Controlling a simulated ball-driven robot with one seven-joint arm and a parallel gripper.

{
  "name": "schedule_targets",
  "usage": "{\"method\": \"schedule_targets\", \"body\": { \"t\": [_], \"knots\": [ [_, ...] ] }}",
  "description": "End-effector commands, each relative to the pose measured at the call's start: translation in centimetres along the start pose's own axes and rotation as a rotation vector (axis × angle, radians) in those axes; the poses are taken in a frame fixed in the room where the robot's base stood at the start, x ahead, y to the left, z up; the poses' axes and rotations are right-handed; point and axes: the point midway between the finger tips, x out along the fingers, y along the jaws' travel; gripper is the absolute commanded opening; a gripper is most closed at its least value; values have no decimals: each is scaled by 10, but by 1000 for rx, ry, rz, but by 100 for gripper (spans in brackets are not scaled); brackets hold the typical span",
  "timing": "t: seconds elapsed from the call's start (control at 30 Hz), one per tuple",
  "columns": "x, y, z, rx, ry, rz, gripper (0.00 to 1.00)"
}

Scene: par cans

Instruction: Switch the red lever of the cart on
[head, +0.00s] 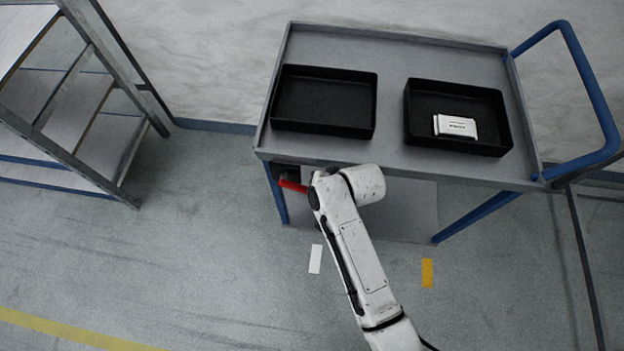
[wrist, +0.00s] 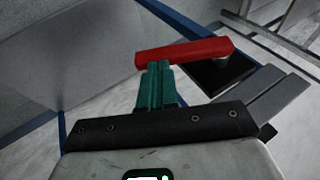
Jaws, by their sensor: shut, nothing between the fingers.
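The red lever (head: 292,186) sticks out from a dark box (head: 287,172) under the front left corner of the grey cart (head: 390,165). In the wrist view the lever (wrist: 185,51) runs across the picture, its right end over the black box (wrist: 213,74). My gripper (wrist: 157,66) is shut and empty, with its green fingers together. The fingertips overlap the lever's lower edge, left of its middle; I cannot tell whether they touch it. In the head view my white arm hides the gripper, just right of the lever.
Two black trays stand on the cart: the left tray (head: 323,130) is empty, and the right tray (head: 508,140) holds a white box (head: 456,127). A blue handle (head: 590,85) bends out at the cart's right. A shelf rack (head: 75,110) stands at the left, with clear floor between.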

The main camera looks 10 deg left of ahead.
Motion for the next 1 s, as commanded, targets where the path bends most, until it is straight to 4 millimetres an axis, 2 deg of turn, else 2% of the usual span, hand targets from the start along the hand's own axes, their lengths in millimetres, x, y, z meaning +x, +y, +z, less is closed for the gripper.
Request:
{"method": "schedule_targets", "body": {
  "t": [0.03,0.23,0.57,0.6,1.0],
  "knots": [
    [6,6,2,17,2,-41,0],
    [23,14,6,71,4,-223,0],
    [49,18,14,152,3,-507,0],
    [42,12,12,148,2,-509,0],
    [36,9,10,147,0,-503,0]
  ]
}}
